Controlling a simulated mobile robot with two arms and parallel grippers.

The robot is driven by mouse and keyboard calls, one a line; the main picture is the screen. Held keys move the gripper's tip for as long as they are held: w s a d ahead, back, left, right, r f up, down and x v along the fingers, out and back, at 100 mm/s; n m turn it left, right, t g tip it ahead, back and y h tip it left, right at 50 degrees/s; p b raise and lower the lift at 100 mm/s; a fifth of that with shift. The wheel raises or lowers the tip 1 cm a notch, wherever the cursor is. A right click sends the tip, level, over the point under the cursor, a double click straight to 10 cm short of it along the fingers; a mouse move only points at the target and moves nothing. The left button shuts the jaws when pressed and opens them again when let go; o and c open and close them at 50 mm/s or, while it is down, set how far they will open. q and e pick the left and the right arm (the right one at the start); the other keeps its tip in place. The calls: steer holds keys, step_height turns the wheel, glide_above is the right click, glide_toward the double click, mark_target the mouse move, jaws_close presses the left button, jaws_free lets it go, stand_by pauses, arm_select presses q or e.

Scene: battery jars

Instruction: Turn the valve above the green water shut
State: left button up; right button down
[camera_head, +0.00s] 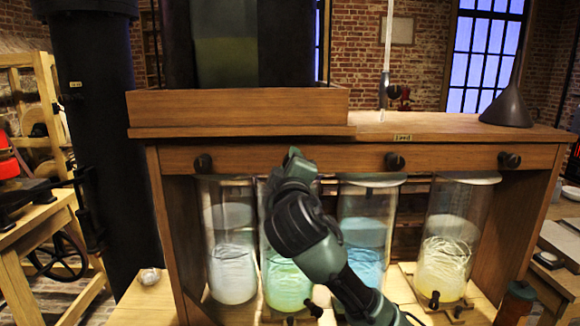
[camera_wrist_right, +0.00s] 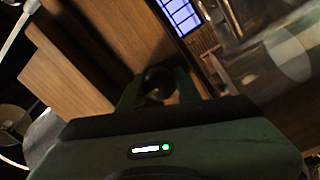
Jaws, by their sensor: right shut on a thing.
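The jar of green water (camera_head: 288,284) stands second from the left under the wooden rail, partly behind my right arm. My right gripper (camera_head: 293,157) reaches up from the lower right to the rail above this jar. It covers the valve there in the head view. In the right wrist view a round dark valve knob (camera_wrist_right: 158,83) sits between the fingers of my right gripper (camera_wrist_right: 160,90), which are shut on it. The knob's turn angle cannot be told. My left gripper is not in view.
Other black valve knobs show above the white jar (camera_head: 203,163), the blue jar (camera_head: 394,161) and the yellow jar (camera_head: 509,160). A black column (camera_head: 105,130) stands at the left. A dark funnel (camera_head: 507,106) stands on the cabinet top.

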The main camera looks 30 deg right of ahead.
stand_by(0.5)
steer(key=c, duration=1)
jaws_free()
steer(key=shift+r, duration=0.1)
